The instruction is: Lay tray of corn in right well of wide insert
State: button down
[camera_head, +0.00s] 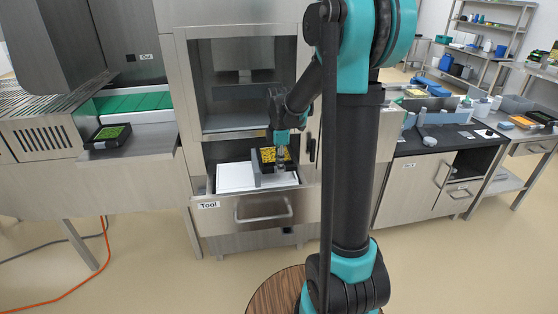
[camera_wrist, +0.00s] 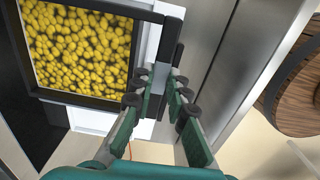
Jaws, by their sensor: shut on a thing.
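The tray of corn is a black tray filled with yellow kernels (camera_head: 268,153), over the right part of the open drawer; in the wrist view it fills the upper left (camera_wrist: 80,45). My gripper (camera_head: 281,168) is at its near right side in the head view. In the wrist view its fingers (camera_wrist: 166,95) close on the tray's right edge. The white wide insert (camera_head: 235,178) lies in the drawer; its left part is clear, and the tray and gripper hide much of the right. I cannot tell whether the tray rests in the right well or is above it.
The drawer marked Tool (camera_head: 252,209) is pulled out below the machine's opening. A black tray of green food (camera_head: 109,136) stands on the left ledge, by a green belt (camera_head: 133,103). A dark worktop (camera_head: 450,137) with several items is at the right.

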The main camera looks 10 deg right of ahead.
jog(key=shift+f, duration=2.65)
jog(key=shift+r, duration=0.1)
jog(key=c, duration=1.4)
grip_release()
jog(key=shift+c, duration=0.3)
jog(key=shift+c, duration=1.4)
